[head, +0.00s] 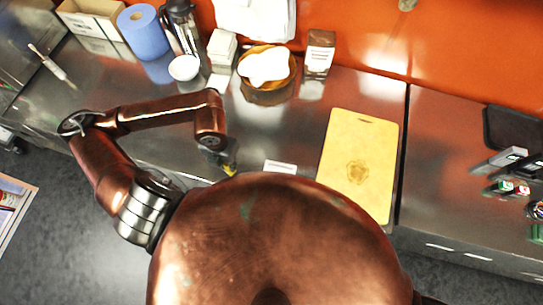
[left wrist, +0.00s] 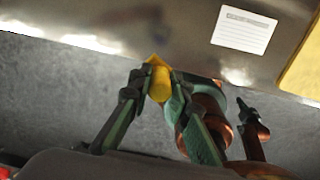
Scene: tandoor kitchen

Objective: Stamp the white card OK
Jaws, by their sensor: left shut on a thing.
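The white card (head: 280,167) lies flat near the front edge of the steel counter. In the left wrist view the card (left wrist: 244,31) shows faint printed lines, too small to read. My left gripper (head: 225,168) is to the left of the card, at the counter's front edge. It is shut on a small yellow object (left wrist: 159,82), which sits between the fingertips; I cannot read any mark on it. The yellow object is apart from the card. My right gripper is not seen in the head view.
A yellow board (head: 345,150) lies right of the card. Behind stand a wooden bowl (head: 268,92), a brown packet (head: 319,55), a white cup (head: 184,68) and a blue roll (head: 143,32). Small red and green items (head: 507,188) lie far right. Counter around the card is clear.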

